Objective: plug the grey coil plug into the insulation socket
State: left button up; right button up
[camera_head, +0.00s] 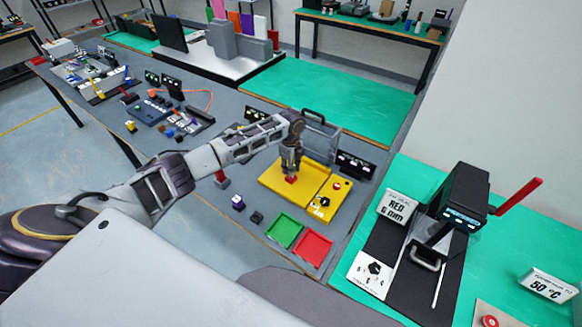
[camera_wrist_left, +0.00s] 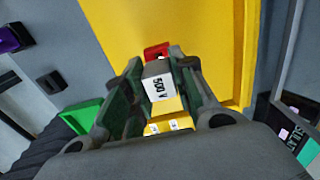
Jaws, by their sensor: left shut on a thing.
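My left gripper (camera_head: 291,168) is over the yellow board (camera_head: 276,186), pointing down. A red part (camera_wrist_left: 156,50) shows just beyond the block; red also shows below the gripper in the head view. I cannot tell whether the block is the coil plug, or whether it touches the board. A dark grey block (camera_head: 257,217) lies on the table beside a purple one (camera_head: 237,202). My right gripper is not in view.
A green tray (camera_head: 284,231) and a red tray (camera_head: 313,248) lie in front of the yellow board. A dark labelled panel (camera_head: 355,165) stands to its right. A black press-like machine (camera_head: 461,196) stands on the right bench.

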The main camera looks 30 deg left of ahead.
pick_arm(q)
jog(key=shift+p, duration=0.35)
dwell(0.7)
jog(key=shift+f+b, duration=0.7)
jog(key=shift+f, duration=0.65)
dwell(0.9)
jog(key=o, duration=1.1)
jog(key=shift+r, duration=6)
jog(key=shift+f, duration=0.1)
